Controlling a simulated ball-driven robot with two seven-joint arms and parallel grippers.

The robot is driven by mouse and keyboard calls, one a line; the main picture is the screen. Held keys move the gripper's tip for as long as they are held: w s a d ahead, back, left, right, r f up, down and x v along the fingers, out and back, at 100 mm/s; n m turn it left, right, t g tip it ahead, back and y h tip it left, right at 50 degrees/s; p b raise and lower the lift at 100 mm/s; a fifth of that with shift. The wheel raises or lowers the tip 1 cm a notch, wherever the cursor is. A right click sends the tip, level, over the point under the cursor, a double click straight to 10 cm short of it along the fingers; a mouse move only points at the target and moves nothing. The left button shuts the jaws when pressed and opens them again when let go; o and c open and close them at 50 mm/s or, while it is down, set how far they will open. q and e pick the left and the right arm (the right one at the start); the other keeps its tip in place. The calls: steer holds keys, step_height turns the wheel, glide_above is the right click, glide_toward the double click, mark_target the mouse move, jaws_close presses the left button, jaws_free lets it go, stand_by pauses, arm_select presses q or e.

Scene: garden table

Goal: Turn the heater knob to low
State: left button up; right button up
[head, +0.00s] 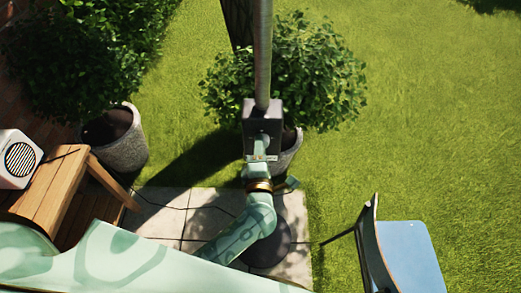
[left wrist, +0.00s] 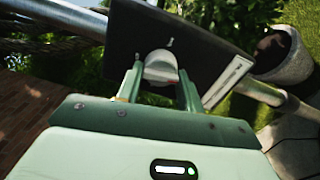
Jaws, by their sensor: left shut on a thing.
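The heater's dark control box (head: 262,118) sits on a metal pole (head: 262,50) in the head view. My left gripper (head: 262,158) is right up against the near face of the box. In the left wrist view, the pale round knob (left wrist: 160,66) is on the dark panel (left wrist: 196,50), between the two fingers of my left gripper (left wrist: 160,84). The gripper is shut on the knob. The panel markings are too small to read. The knob is hidden in the head view. My right gripper is not in view.
A wooden table (head: 45,190) with a white speaker-like box (head: 17,158) is at the left. Two potted bushes (head: 122,150) (head: 290,152) stand beyond. A blue-seated chair (head: 410,255) is at lower right. Open lawn (head: 430,110) lies to the right.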

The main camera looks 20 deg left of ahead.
arm_select(q)
steer(key=shift+d+f+n+b, duration=0.1)
steer(key=shift+f+n+b, duration=0.1)
steer(key=shift+n+b, duration=2.8)
steer(key=shift+d+f+n+b, duration=0.15)
steer(key=shift+n+b, duration=1.2)
steer(key=shift+n, duration=3.15)
steer(key=shift+a, duration=0.1)
steer(key=o, duration=1)
steer(key=shift+r, duration=0.1)
steer(key=shift+s, duration=0.1)
